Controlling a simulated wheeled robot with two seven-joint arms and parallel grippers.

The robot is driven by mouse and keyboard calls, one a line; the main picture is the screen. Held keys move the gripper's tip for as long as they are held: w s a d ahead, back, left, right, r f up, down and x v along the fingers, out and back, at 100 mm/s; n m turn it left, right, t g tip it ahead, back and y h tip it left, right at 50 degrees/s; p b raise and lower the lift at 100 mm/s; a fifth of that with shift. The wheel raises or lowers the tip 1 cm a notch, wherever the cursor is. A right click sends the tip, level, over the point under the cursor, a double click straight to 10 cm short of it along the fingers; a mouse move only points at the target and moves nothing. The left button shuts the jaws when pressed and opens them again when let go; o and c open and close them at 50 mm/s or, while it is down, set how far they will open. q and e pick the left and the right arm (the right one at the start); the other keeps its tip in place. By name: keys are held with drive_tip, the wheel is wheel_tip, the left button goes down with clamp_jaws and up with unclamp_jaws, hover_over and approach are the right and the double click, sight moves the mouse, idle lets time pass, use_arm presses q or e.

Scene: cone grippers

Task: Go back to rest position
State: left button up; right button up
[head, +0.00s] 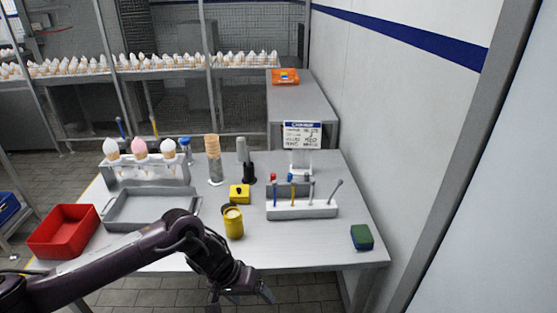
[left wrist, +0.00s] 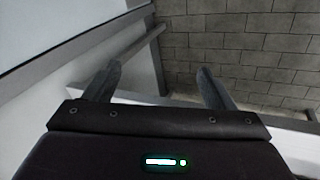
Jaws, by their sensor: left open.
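My left gripper (head: 250,292) hangs at the front edge of the table (head: 160,262) in the head view, its arm reaching in from the left. In the left wrist view its two fingers (left wrist: 158,85) are spread apart with nothing between them. Past the fingers that view shows the tiled floor and grey bars. My right gripper is in neither view.
On the table stand a grey tray (head: 150,220), a red bin (head: 63,232), an ice-cream cone holder (head: 146,172), a yellow can (head: 233,222), a white rack with tools (head: 300,209) and a green-blue sponge (head: 362,237). A white wall (head: 420,110) bounds the right.

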use_arm(q)
drive_tip(key=w+d+f+t+h, duration=0.2)
drive_tip(key=f, duration=0.4)
drive_tip(key=w+d+f+t+h, duration=0.1)
drive_tip(key=w+d+f, duration=0.1)
drive_tip(key=f, duration=0.4)
drive_tip(key=s+a+f+t+y, duration=0.1)
drive_tip(key=s+a+f, duration=0.2)
drive_tip(key=f, duration=0.5)
drive_tip(key=s+a+f+t+y, duration=0.1)
drive_tip(key=s+a+f, duration=0.3)
drive_tip(key=f, duration=0.3)
drive_tip(key=s+a+f+g+y, duration=0.1)
drive_tip(key=s+a+f, duration=0.3)
drive_tip(key=s, duration=0.8)
drive_tip(key=s+a+f+g+y, duration=0.2)
drive_tip(key=s+a+f, duration=0.3)
drive_tip(key=s, duration=0.7)
drive_tip(key=s+a+f+g+y, duration=0.1)
drive_tip(key=s+a+f, duration=0.3)
drive_tip(key=s+f, duration=0.4)
drive_tip(key=s+y, duration=0.1)
drive_tip(key=s, duration=0.3)
drive_tip(key=shift+a+f+g+y, duration=0.2)
drive_tip(key=shift+g+y, duration=0.1)
drive_tip(key=shift+y, duration=0.1)
